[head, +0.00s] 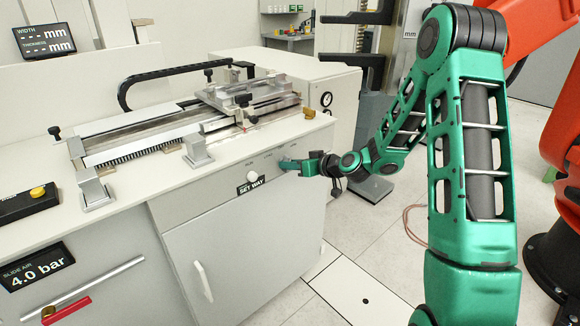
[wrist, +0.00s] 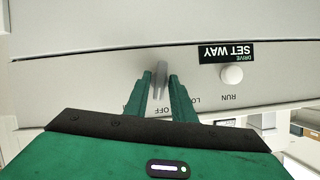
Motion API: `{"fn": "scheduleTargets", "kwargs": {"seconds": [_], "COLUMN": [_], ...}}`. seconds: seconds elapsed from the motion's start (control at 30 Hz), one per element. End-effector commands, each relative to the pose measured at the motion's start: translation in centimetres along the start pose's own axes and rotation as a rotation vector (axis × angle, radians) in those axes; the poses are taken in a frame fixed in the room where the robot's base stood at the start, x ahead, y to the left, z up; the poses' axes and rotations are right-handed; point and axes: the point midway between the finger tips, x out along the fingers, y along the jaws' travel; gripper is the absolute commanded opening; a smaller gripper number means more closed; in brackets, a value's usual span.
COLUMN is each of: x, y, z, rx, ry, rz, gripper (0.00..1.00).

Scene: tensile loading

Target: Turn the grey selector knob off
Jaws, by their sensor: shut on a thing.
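The grey selector knob (wrist: 161,70) is on the pale front panel of the machine bench, seen upside down in the wrist view. My gripper (wrist: 159,91) is shut on it, with one green finger on each side. The knob looks like a narrow upright bar, tilted slightly. The label OFF shows beside it, and other lettering is partly hidden by the fingers. In the head view my gripper (head: 284,164) is at the bench's front panel, and it hides the knob.
A black DRIVE SET WAY sign (wrist: 226,53) and a round white button (wrist: 232,75) are beside the knob. A slide rig (head: 200,115) stands on the bench top. A cabinet door with a white handle (head: 203,282) is below. The floor in front is clear.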

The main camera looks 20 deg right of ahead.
Motion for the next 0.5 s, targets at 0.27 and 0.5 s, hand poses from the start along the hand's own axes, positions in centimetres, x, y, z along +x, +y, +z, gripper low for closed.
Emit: {"fn": "scheduleTargets", "kwargs": {"seconds": [0.27, 0.5], "x": [-0.02, -0.04], "y": [-0.05, -0.02], "z": [0.07, 0.05], "rx": [-0.142, -0.195], "ry": [-0.002, -0.001], "rz": [0.061, 0.084], "gripper": [0.00, 0.00]}}
